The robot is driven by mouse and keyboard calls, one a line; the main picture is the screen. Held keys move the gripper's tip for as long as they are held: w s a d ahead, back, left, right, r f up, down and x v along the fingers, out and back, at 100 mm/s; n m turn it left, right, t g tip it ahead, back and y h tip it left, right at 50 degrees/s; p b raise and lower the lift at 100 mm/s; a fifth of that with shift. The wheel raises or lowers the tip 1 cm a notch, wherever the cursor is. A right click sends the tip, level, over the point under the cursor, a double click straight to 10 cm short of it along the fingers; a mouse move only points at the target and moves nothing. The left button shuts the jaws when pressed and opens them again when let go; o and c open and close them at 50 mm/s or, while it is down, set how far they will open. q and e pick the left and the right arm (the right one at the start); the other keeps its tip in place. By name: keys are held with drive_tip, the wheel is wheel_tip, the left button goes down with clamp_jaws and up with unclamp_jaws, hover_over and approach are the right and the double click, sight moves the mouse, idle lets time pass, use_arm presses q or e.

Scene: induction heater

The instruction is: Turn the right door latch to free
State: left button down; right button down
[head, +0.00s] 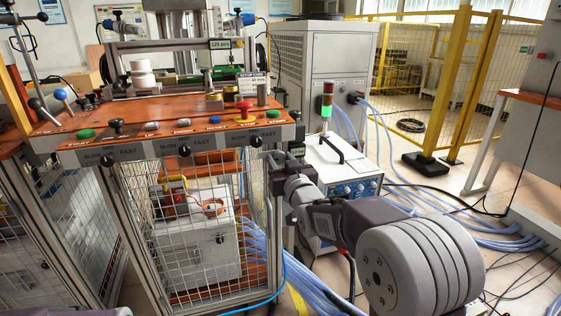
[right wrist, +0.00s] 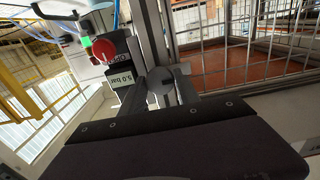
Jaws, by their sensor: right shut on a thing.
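My right arm reaches in from the lower right of the head view to the right front post of the machine frame. Its gripper (head: 272,163) is at that post, just below the orange worktop, and is partly hidden by my own wrist. In the right wrist view, the fingers (right wrist: 172,88) are closed around a small grey rounded piece, which looks like the right door latch (right wrist: 162,80), beside a metal post. The latch's turn angle cannot be made out. The right mesh door (right wrist: 235,55) is beside the post. My left gripper is out of view.
The orange worktop (head: 165,125) carries buttons, levers and a red knob (head: 244,109). A white unit (head: 345,170) with a signal lamp (head: 327,100) stands right of the frame. Blue hoses (head: 470,232) lie on the floor.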

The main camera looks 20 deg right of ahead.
drive_tip(key=n+b, duration=0.1)
drive_tip(key=n, duration=0.3)
drive_tip(key=shift+f+n, duration=0.1)
drive_tip(key=shift+n, duration=0.3)
drive_tip(key=n, duration=0.4)
drive_tip(key=shift+n+b, duration=0.3)
drive_tip(key=shift+b, duration=0.1)
drive_tip(key=n+b, duration=0.1)
drive_tip(key=n, duration=0.3)
drive_tip(key=shift+n+b, duration=0.5)
drive_tip(key=shift+n, duration=1.8)
drive_tip(key=c, duration=0.9)
unclamp_jaws()
